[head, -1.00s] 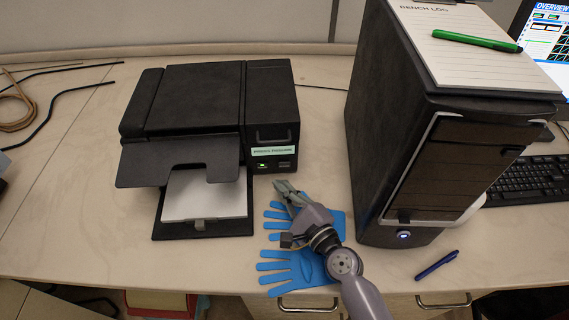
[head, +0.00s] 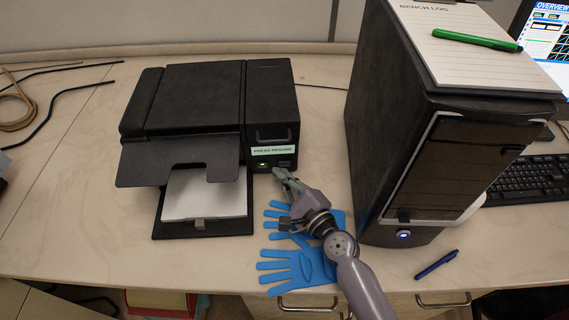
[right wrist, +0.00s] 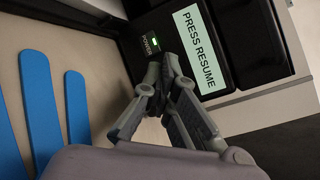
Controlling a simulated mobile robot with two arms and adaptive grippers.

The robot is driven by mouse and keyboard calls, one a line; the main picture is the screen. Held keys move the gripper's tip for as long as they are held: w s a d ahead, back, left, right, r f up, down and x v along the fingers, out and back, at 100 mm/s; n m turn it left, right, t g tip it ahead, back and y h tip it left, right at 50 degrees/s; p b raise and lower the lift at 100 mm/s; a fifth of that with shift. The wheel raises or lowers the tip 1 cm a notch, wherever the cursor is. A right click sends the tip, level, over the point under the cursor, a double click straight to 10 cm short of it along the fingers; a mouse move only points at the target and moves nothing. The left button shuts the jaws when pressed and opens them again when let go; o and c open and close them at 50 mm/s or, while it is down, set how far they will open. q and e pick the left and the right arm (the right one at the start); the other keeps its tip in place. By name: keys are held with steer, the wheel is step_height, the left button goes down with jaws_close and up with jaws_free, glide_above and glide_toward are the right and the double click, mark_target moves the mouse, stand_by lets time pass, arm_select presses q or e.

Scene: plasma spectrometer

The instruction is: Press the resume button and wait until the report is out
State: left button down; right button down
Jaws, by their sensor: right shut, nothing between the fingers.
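The black printer (head: 190,100) stands left of centre on the bench. Its front panel carries a pale green label (head: 272,150) reading "PRESS RESUME", which also shows in the right wrist view (right wrist: 200,50). Below the label are a green-lit power button (head: 262,165) and, to its right, a darker grey button (head: 285,163). My right gripper (head: 278,171) is shut and empty, its fingertips close to the panel just below the grey button. In the right wrist view the fingers hide that button, so I cannot tell if they touch it. My left gripper is not in view.
Blank white paper (head: 205,195) lies in the printer's lower tray, under the black flap (head: 178,162). Blue gloves (head: 300,265) lie beneath my right arm. A black computer tower (head: 400,120) stands to the right, with a blue pen (head: 436,264) before it.

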stand_by(0.8)
steer(key=shift+w, duration=0.45)
steer(key=shift+w, duration=0.35)
stand_by(0.5)
steer(key=shift+s, duration=0.85)
